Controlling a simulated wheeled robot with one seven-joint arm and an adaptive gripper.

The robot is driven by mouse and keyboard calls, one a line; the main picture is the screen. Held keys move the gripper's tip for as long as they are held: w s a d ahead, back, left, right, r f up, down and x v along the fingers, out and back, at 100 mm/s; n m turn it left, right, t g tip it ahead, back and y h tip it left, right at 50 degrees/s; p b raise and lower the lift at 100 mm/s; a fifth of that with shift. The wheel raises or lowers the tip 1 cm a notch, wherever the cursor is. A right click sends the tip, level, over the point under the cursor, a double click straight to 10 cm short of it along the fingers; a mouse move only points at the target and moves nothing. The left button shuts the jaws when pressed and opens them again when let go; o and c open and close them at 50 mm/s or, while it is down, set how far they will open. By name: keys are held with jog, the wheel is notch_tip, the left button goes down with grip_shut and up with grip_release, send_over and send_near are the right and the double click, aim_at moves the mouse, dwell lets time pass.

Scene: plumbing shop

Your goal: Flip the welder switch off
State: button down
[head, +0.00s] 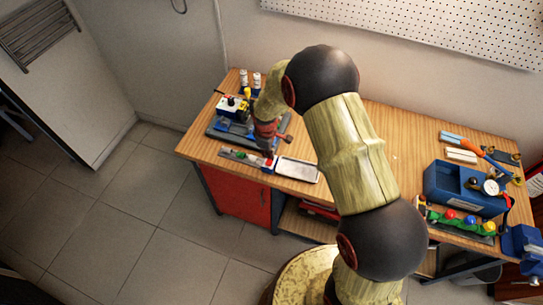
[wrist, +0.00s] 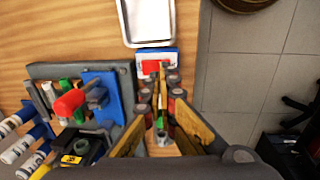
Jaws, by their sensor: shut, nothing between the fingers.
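A red rocker switch (wrist: 152,66) sits on a small blue and white box (wrist: 143,54) in the wrist view, just below a metal tray. I take it for the welder switch; no label is readable. In the head view the red switch (head: 268,162) shows at the right end of a narrow strip near the bench's front edge. My gripper (wrist: 163,72) is shut and empty, with its fingertips at the right side of the red switch. I cannot tell whether they touch it. My gripper (head: 268,148) partly hides the area in the head view.
The metal tray (head: 298,169) lies right of the switch. A grey fixture with a blue block (wrist: 102,95) and red-handled part stands left of my fingers. A blue toolbox (head: 465,188) stands on the bench's right side.

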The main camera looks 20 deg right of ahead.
notch_tip(320, 180, up, 9)
jog(key=shift+s+a, duration=0.3)
jog(key=shift+s, duration=0.15)
